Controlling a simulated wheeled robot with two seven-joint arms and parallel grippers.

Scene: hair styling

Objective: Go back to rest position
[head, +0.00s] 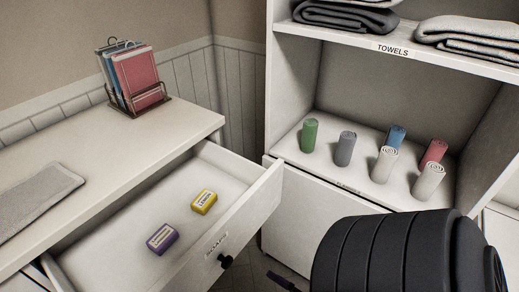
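An open drawer (255,205) sticks out of the white counter on the left. A yellow soap box (204,202) and a purple soap box (162,239) lie apart inside it. A label and a dark round knob (226,261) are on the drawer's front. A large black ribbed part, which looks like a link of my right arm, fills the lower right corner. Neither of my grippers can be made out, and no arm shows on the left.
A white shelf unit (271,95) stands at the right, with folded towels above and several rolled towels (397,165) below. The counter holds a rack of colored books or folders (137,75) and a grey mat (38,201). A small dark piece (283,282) near the bottom is unclear.

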